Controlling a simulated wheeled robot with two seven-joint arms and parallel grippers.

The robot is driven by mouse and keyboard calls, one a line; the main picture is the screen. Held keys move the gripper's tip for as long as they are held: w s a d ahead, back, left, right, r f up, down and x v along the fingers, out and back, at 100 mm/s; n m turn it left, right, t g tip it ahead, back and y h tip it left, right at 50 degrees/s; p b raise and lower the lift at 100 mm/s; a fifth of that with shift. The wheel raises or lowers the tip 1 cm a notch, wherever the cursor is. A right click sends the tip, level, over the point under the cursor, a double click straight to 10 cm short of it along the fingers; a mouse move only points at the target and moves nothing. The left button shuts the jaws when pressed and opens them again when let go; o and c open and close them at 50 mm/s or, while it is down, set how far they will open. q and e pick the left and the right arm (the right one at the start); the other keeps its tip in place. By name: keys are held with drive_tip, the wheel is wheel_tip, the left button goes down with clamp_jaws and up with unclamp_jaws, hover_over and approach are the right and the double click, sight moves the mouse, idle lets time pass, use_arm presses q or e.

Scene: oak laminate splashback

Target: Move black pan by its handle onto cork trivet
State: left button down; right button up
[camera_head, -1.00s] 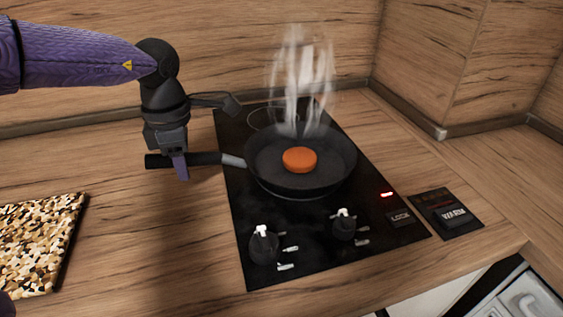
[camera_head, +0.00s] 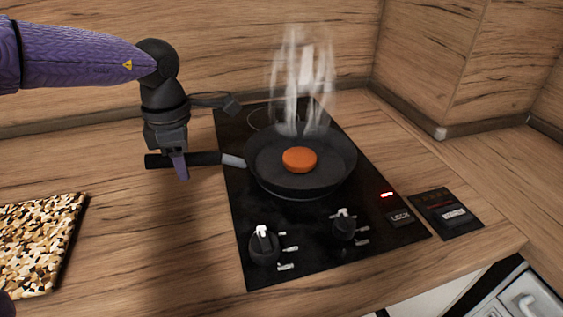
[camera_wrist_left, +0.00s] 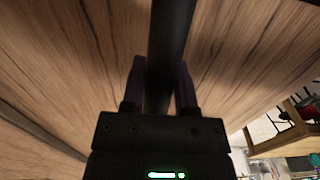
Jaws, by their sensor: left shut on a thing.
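The black pan (camera_head: 270,178) sits on the black cooktop with an orange round patty (camera_head: 299,160) in it, and steam rises above it. Its handle (camera_head: 207,158) points left, past the cooktop's edge. My left gripper (camera_head: 181,167) is shut on the handle from above. In the left wrist view the handle (camera_wrist_left: 172,35) runs between the two fingers (camera_wrist_left: 160,85). The cork trivet (camera_head: 45,240), a speckled tan and black slab, lies on the counter at the lower left. My right gripper is not in view.
The cooktop (camera_head: 320,240) has two black knobs (camera_head: 264,245) at its front and a red light (camera_head: 387,195). A small black panel (camera_head: 446,213) lies to its right. Wooden walls stand behind. The counter (camera_head: 160,230) between trivet and cooktop is clear.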

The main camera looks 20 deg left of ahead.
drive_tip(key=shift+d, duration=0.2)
use_arm(q)
drive_tip(key=shift+r, duration=0.1)
drive_tip(key=shift+r+p, duration=0.3)
drive_tip(key=shift+r, duration=0.15)
drive_tip(key=shift+r+p, duration=0.7)
drive_tip(key=shift+r, duration=0.65)
drive_tip(key=shift+r+p, duration=0.4)
drive_tip(key=shift+r, duration=0.25)
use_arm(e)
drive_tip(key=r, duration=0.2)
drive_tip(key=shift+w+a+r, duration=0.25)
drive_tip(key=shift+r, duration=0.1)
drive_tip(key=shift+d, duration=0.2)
use_arm(q)
drive_tip(key=shift+a, duration=0.1)
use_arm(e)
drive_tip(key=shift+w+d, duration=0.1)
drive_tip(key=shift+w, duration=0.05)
